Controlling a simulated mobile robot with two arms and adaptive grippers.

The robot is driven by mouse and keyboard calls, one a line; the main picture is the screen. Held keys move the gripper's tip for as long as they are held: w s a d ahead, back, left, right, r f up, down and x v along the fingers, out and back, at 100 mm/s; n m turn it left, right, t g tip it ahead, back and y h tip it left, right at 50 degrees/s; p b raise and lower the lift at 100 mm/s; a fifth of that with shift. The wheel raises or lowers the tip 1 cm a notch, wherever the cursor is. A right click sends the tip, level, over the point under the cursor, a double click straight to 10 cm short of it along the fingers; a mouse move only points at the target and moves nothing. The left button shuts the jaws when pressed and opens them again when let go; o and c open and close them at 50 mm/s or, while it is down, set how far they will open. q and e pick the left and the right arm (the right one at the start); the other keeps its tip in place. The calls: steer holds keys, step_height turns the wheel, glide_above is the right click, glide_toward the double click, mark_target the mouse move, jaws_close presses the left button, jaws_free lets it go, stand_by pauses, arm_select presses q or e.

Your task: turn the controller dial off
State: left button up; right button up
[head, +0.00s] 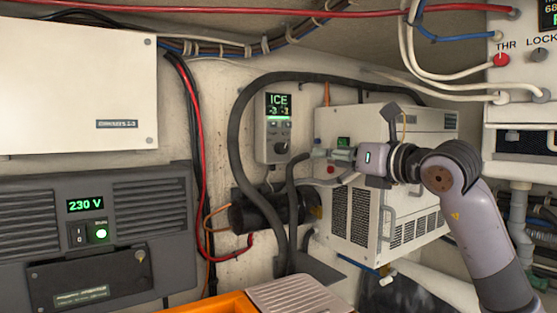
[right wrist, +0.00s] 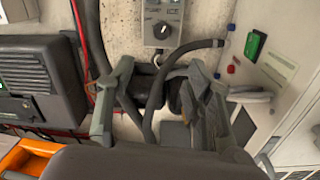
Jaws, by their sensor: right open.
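The controller (head: 279,128) is a grey wall box with a lit screen reading "ICE" and small buttons. Its round dark dial (head: 281,147) is on the lower part of the box. In the right wrist view the dial (right wrist: 162,31) is at the top centre, beyond the fingertips. My right gripper (head: 325,156) comes in from the right in front of the white unit, to the right of the controller and apart from the dial. In the wrist view its two fingers (right wrist: 160,72) are spread with nothing held between them. My left gripper is not in view.
The white vented unit (head: 352,215) stands right of the controller. A thick black hose (head: 236,130) arches around the controller, and a dark cylinder (head: 255,212) sits below. A grey 230 V panel (head: 35,228) is at left. An orange box (head: 205,305) is at the front.

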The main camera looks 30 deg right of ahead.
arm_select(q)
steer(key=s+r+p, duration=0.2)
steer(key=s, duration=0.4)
arm_select(e)
steer(key=w, duration=0.3)
steer(key=p, duration=0.5)
glide_toward(284, 150)
steer(key=w, duration=0.4)
steer(key=shift+a+r, duration=0.3)
steer(key=shift+a, duration=0.1)
steer(key=w, duration=0.2)
steer(key=w+p, duration=0.1)
steer(key=w, duration=0.1)
steer(key=shift+a+f, duration=0.1)
steer(key=shift+a, duration=0.15)
steer(key=shift+w+a, duration=0.1)
steer(key=shift+w, duration=0.2)
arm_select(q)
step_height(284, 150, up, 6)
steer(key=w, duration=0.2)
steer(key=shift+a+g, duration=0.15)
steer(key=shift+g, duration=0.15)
arm_select(e)
steer(key=shift+w+f, duration=0.15)
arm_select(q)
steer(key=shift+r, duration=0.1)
arm_select(e)
steer(key=shift+c, duration=0.4)
